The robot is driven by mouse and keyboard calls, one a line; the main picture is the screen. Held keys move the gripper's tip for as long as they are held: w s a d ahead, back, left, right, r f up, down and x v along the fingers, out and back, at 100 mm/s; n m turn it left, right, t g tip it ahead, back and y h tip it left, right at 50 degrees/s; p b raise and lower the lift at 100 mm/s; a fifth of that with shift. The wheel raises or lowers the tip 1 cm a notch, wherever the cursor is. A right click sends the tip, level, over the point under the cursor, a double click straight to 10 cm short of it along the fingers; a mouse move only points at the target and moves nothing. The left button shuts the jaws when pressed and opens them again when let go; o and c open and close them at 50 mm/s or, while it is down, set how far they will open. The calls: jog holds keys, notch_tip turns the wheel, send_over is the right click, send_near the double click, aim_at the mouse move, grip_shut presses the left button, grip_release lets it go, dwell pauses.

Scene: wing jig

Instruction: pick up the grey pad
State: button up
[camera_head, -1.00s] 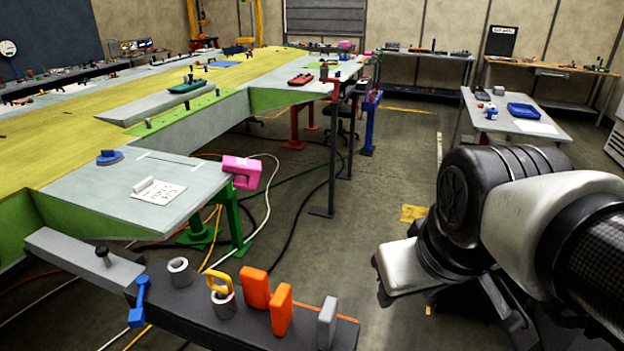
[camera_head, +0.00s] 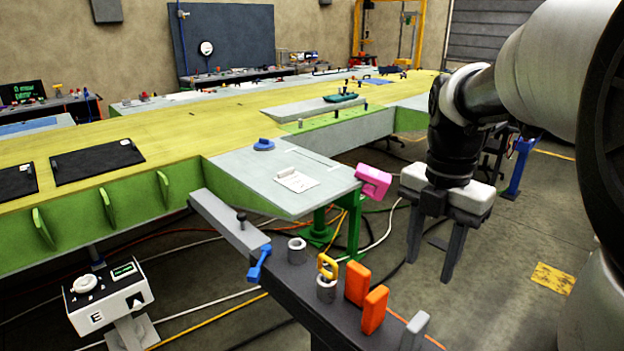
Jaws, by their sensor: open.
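My gripper (camera_head: 430,262) is open and empty, pointing down, with two dark fingers under a white body. In the picture it hangs above the pad, clearly apart from it. How far it is from the pad in depth I cannot tell.
Two orange blocks (camera_head: 365,297) stand left of the pad on the dark ledge (camera_head: 290,285). Further left are grey cylinders, a yellow ring and a blue clamp (camera_head: 259,264). A pink block (camera_head: 373,181) sits at the wing's corner. Floor right of the ledge looks clear.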

send_over(418, 321)
jog(key=f, duration=1.1)
jog(key=shift+s+a+f+b, duration=0.1)
jog(key=shift+a+f+b, duration=0.1)
jog(key=shift+b, duration=0.2)
jog(key=f, duration=0.5)
jog(key=shift+d+f, duration=0.1)
jog(key=shift+d, duration=0.15)
grip_shut()
